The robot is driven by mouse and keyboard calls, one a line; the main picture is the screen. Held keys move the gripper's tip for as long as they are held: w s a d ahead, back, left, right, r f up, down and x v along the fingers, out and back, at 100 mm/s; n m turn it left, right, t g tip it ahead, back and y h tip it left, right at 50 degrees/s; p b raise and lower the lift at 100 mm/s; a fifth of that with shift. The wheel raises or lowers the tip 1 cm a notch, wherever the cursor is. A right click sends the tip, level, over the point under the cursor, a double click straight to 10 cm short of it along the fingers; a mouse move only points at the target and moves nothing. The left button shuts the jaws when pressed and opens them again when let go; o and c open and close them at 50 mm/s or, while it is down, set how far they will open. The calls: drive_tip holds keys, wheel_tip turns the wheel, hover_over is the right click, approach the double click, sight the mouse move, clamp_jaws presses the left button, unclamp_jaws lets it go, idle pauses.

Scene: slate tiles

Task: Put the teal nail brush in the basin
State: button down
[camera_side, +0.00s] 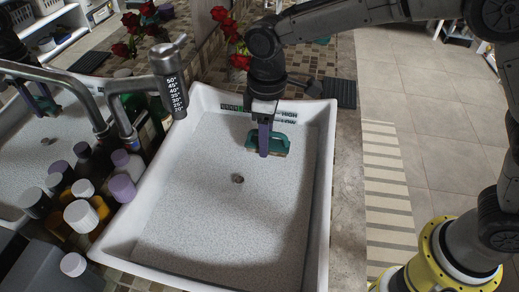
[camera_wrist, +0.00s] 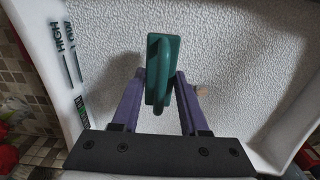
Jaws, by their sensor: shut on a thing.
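The teal nail brush (camera_side: 282,144) is held at the far end of the white basin (camera_side: 326,200), within its walls as seen in the side view. My gripper (camera_side: 264,152) points down with its purple fingers shut on the brush. In the wrist view the brush (camera_wrist: 157,72), with its looped handle, sits between the two fingers of my gripper (camera_wrist: 166,80). The basin's speckled floor (camera_wrist: 240,60) fills the background there. I cannot tell whether the brush touches the floor or hangs above it. The fingers hide part of the brush.
A tap with a temperature scale (camera_side: 174,85) reaches over the basin's left rim. Several bottles (camera_side: 82,215) crowd the left counter. Red roses (camera_side: 240,60) and a dark ribbed mat (camera_side: 340,92) are behind the basin. The basin floor around the drain (camera_side: 238,179) is clear.

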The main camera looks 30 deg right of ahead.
sight(259, 162)
drive_tip(key=shift+w+a+f, duration=0.3)
drive_tip(key=shift+w+f, duration=0.25)
drive_tip(key=shift+f, duration=0.15)
drive_tip(key=shift+w+a+f, duration=0.1)
drive_tip(key=shift+f, duration=1.6)
drive_tip(key=shift+f, duration=0.15)
drive_tip(key=shift+c, duration=2.1)
unclamp_jaws()
wheel_tip(259, 162, up, 12)
drive_tip(key=shift+r, duration=0.2)
